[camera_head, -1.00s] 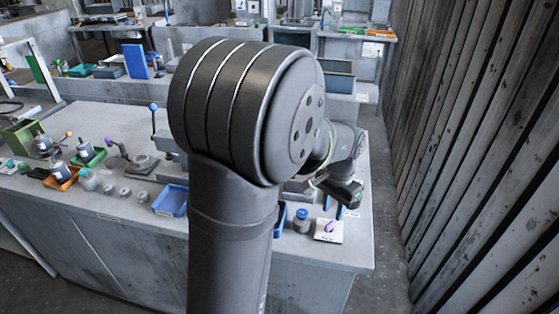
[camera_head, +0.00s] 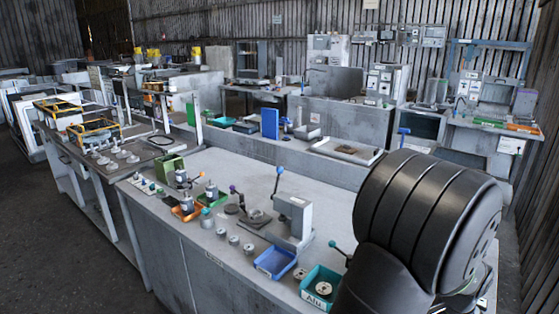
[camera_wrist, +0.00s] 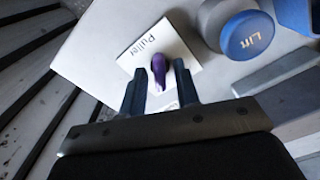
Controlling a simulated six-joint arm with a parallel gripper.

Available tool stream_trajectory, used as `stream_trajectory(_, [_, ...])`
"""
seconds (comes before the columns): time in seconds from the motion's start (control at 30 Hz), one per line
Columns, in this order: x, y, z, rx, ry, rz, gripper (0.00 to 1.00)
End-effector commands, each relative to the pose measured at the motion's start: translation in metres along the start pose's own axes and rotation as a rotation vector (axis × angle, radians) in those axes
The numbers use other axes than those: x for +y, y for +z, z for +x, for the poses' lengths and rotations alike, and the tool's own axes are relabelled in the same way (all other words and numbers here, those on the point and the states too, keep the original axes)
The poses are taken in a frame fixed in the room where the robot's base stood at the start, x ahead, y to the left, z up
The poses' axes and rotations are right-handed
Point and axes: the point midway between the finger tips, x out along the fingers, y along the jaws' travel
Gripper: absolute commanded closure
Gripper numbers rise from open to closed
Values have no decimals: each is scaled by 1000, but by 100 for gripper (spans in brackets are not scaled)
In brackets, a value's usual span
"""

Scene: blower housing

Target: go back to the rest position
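My gripper (camera_wrist: 160,90) shows in the wrist view, with its two dark fingers apart and nothing held between them. Past the fingertips, a purple piece (camera_wrist: 158,68) lies on a white card marked "Puller" (camera_wrist: 143,42) on the pale bench top. In the head view my dark arm fills the lower right and hides the gripper, the card and the purple piece.
A blue-topped "Lift" piece (camera_wrist: 247,36) stands right of the card. In the head view, a blue tray (camera_head: 275,263), a teal tray (camera_head: 322,284) and a press-like stand (camera_head: 294,218) are on the bench left of my arm. Dark slats (camera_wrist: 25,90) border the bench.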

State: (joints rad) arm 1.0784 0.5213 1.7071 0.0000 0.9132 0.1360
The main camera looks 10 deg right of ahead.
Motion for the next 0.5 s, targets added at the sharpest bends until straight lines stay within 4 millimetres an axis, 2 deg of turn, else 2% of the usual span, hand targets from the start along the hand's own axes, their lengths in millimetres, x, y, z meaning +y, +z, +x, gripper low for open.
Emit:
stream_trajectory(0.23, [0,0,0,0,0,29,71])
stream_trajectory(0.43, [0,0,0,0,0,152,71])
stream_trajectory(0.5, [0,-1,-16,6,-1,184,71])
